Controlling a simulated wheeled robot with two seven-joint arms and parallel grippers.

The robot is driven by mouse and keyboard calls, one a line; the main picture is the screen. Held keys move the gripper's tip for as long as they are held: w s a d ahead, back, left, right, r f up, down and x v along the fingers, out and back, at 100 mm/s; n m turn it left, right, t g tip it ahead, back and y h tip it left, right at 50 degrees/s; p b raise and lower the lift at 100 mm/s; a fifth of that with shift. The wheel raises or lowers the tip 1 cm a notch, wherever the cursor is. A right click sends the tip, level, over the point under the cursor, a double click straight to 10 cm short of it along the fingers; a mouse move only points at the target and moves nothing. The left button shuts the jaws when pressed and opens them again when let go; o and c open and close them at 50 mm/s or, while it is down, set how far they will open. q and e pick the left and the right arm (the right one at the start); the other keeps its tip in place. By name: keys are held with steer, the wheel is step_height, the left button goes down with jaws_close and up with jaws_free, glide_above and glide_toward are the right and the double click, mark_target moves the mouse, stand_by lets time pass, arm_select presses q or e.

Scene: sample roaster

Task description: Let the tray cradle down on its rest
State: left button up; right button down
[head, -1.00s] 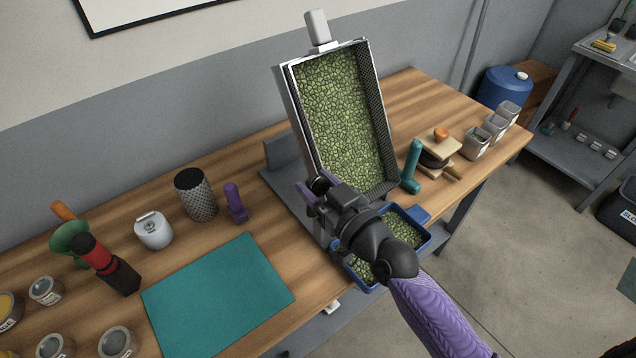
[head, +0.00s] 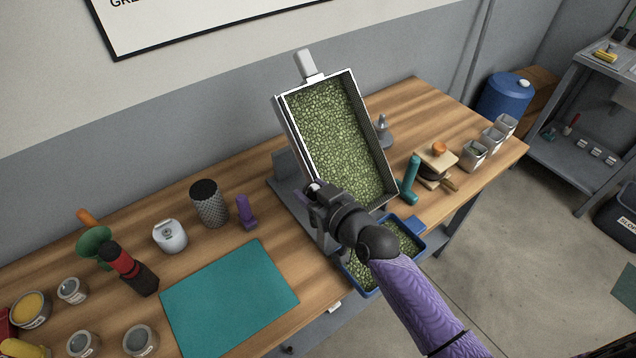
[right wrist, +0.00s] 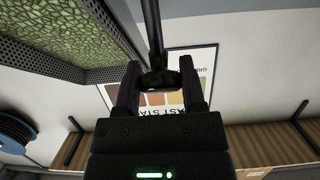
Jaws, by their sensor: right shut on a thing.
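The tray cradle (head: 391,172) is a pale metal box with mesh inner walls, filled with green beans (head: 335,140). It stands steeply tilted over a grey base (head: 285,200), its far end raised and its near end low. A pale grip (head: 305,66) sticks up from the far end. My right gripper (head: 314,188) is at the cradle's near left corner. In the right wrist view its fingers (right wrist: 158,85) are shut on the knobbed end of a dark rod (right wrist: 152,35), with the cradle's mesh underside edge (right wrist: 90,73) at upper left. My left gripper is out of view.
A blue bin (head: 416,247) with green beans sits below the cradle's near end, partly hidden by my right arm. A purple holder (head: 246,212) and teal mat (head: 230,300) lie to the left.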

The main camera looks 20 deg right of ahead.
steer(key=w+g+p, duration=0.1)
steer(key=w+p, duration=0.1)
steer(key=p, duration=0.1)
steer(key=shift+a+r+g+h, duration=0.2)
steer(key=shift+a+g+h, duration=0.1)
steer(key=shift+a+g, duration=0.1)
steer(key=shift+w+p, duration=0.25)
steer(key=shift+p, duration=0.15)
arm_select(q)
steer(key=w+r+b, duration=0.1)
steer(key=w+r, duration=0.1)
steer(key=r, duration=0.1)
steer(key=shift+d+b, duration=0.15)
steer(key=shift+b, duration=0.25)
arm_select(e)
steer(key=w+a+f+g+h, duration=0.2)
steer(key=w+f+g, duration=0.2)
steer(key=w+g, duration=0.2)
steer(key=shift+a+g+h, duration=0.15)
steer(key=shift+g+h, duration=0.15)
steer(key=shift+g, duration=0.2)
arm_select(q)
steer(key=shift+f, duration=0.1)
arm_select(e)
steer(key=shift+f, duration=0.15)
